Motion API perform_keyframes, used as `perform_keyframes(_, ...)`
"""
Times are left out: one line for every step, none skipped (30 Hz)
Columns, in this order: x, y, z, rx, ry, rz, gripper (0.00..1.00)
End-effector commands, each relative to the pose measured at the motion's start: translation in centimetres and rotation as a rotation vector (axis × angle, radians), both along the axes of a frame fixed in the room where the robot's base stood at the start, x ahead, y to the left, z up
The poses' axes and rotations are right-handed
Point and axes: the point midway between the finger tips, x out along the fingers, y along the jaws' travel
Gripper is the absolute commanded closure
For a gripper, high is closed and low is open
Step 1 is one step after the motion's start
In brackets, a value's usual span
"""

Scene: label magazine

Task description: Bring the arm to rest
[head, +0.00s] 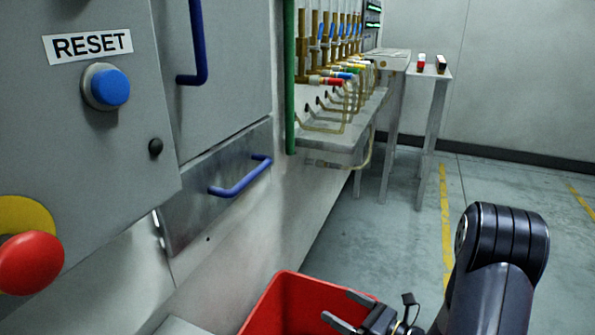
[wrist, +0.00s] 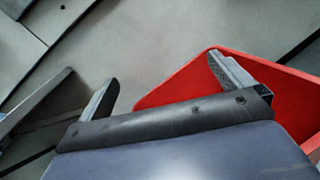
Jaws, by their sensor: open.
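My arm (head: 495,265) rises at the lower right of the head view, bent at a dark joint. My gripper (head: 345,310) is at the bottom of that view, over or beside a red bin (head: 283,297). In the wrist view my gripper (wrist: 162,80) has its two fingers wide apart with nothing between them. The red bin (wrist: 180,85) shows behind the right finger there. Part of my arm is cut off by the frame's lower edge.
A grey cabinet with a blue RESET button (head: 111,87), a red stop button (head: 30,263) and blue handles (head: 240,180) stands at left. A bench with valves and hoses (head: 340,125) and a small table (head: 430,73) stand behind. Floor at right is clear.

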Motion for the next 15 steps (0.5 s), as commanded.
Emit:
perform_keyframes(0.3,0.6,-0.1,0.0,-0.001,0.005,0.0)
perform_keyframes(0.5,0.9,0.0,0.0,-0.002,0.004,0.0)
perform_keyframes(0.8,1.2,0.0,0.0,-0.001,0.003,0.0)
perform_keyframes(0.7,1.0,0.6,-0.001,-0.004,0.001,0.0)
perform_keyframes(0.7,0.9,0.9,-0.002,-0.004,0.0,0.0)
perform_keyframes(0.7,0.9,1.2,-0.001,-0.003,-0.001,0.0)
perform_keyframes(0.7,0.9,1.3,-0.001,-0.002,-0.001,0.0)
perform_keyframes(0.7,0.9,1.5,-0.001,-0.002,-0.001,0.0)
perform_keyframes(0.7,0.9,1.6,-0.001,-0.002,-0.001,0.0)
perform_keyframes(0.7,0.9,1.7,-0.001,-0.002,-0.001,0.0)
perform_keyframes(0.7,0.9,1.8,-0.001,-0.002,-0.001,0.0)
perform_keyframes(0.7,0.9,1.8,-0.001,-0.001,-0.001,0.0)
perform_keyframes(0.7,0.9,1.8,-0.001,-0.001,-0.001,0.0)
perform_keyframes(0.7,0.9,1.8,-0.001,-0.001,-0.001,0.0)
perform_keyframes(0.7,0.9,1.8,-0.001,-0.001,-0.001,0.0)
